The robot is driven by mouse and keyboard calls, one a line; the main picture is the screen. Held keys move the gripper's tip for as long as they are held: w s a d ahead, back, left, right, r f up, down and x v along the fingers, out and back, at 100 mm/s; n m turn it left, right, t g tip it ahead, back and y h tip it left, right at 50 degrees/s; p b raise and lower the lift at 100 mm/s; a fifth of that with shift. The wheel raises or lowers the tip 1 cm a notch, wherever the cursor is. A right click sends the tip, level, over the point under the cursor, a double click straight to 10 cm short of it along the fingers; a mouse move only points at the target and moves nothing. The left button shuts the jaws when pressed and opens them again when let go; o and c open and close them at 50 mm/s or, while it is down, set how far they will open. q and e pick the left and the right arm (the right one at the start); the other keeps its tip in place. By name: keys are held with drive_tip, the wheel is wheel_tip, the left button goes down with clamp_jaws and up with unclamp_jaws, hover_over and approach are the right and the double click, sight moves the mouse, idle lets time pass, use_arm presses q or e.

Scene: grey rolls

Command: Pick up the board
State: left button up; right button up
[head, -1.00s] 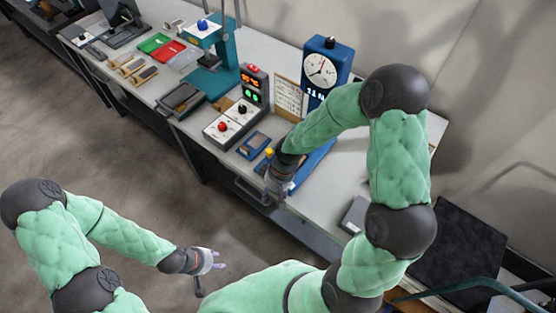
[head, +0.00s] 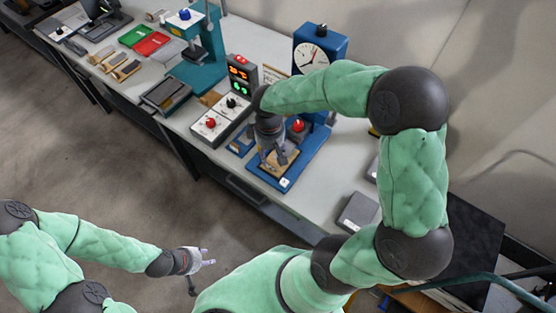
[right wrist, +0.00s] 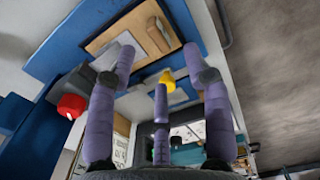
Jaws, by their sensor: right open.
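The board looks like a flat tan wooden piece (head: 290,160) on the blue base (head: 300,170) of the dial device, partly hidden by my right gripper. In the right wrist view the tan board (right wrist: 112,32) lies on the blue base, with a smaller brown block (right wrist: 156,36) on it. My right gripper (head: 273,157) is over the base, pointing down, with its fingers spread. In the right wrist view the gripper (right wrist: 160,70) is empty, and the board appears beyond its fingertips. My left gripper (head: 208,257) is low, away from the bench, its fingers apart and empty.
The blue dial device (head: 318,55) stands behind the base, with a red knob (head: 298,126) close to my right gripper. A control box (head: 222,122) with a red button is to the left. A grey box (head: 357,211) lies to the right.

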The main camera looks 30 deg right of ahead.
sight(272, 163)
drive_tip(key=f, duration=0.2)
drive_tip(key=f+b, duration=0.1)
drive_tip(key=f, duration=0.1)
drive_tip(key=f+b, duration=0.1)
drive_tip(key=f, duration=0.2)
drive_tip(key=shift+d+f, duration=0.1)
drive_tip(key=shift+d, duration=0.15)
clamp_jaws()
